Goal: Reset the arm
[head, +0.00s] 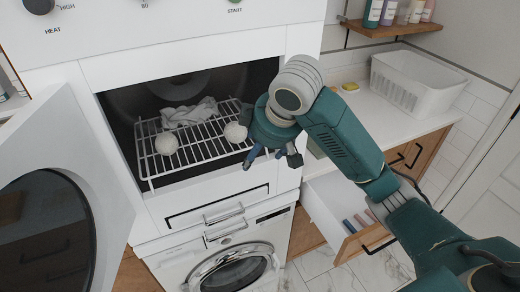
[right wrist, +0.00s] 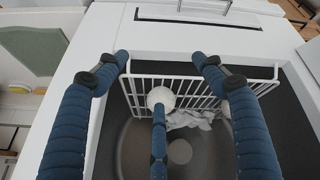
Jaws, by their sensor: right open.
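My right arm (head: 345,135) reaches in from the right, and its green and blue gripper (head: 272,158) hangs in front of the open dryer, at the right end of the wire rack. Its fingers are spread open and hold nothing; they also show in the right wrist view (right wrist: 160,78). In that view one white ball (right wrist: 160,97) appears between the fingers, above the tip of the middle one. My left gripper is not in view.
The white wire rack (head: 190,158) holds a crumpled cloth (head: 190,112) and two white balls (head: 166,143) (head: 235,132). The dryer door (head: 90,150) stands open at left. An open drawer (head: 335,205) juts out below the counter (head: 375,125), which bears a white basket (head: 412,85).

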